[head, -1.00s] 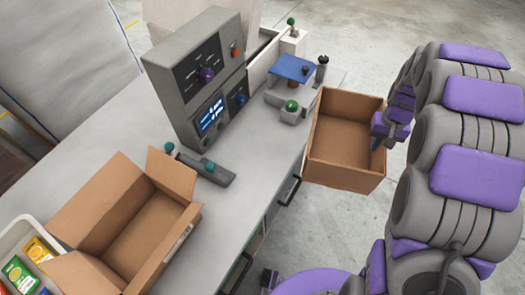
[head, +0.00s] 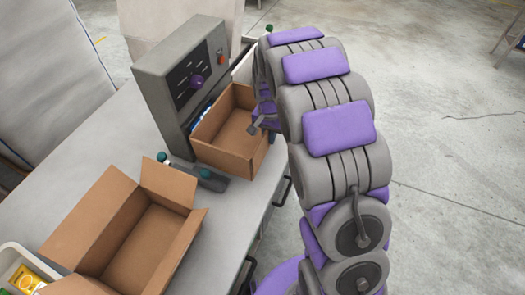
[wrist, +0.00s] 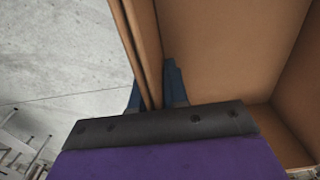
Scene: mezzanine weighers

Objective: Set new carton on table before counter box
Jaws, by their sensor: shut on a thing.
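The held carton (head: 228,146) is an open, empty brown box. It is in front of the grey counter box (head: 180,80), hiding its lower face, and over the table (head: 105,125); I cannot tell whether it touches the table. My gripper (head: 268,117) is shut on the carton's right wall. In the wrist view the blue fingers of my gripper (wrist: 158,88) pinch the wall of the carton (wrist: 220,50), one finger on each side.
Another open carton (head: 150,250) with raised flaps stands on the table at the lower left. A white bin (head: 12,252) with colored packets is beside it. A grey bar with teal knobs (head: 205,177) lies close in front of the held carton. Open floor (head: 450,150) is at the right.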

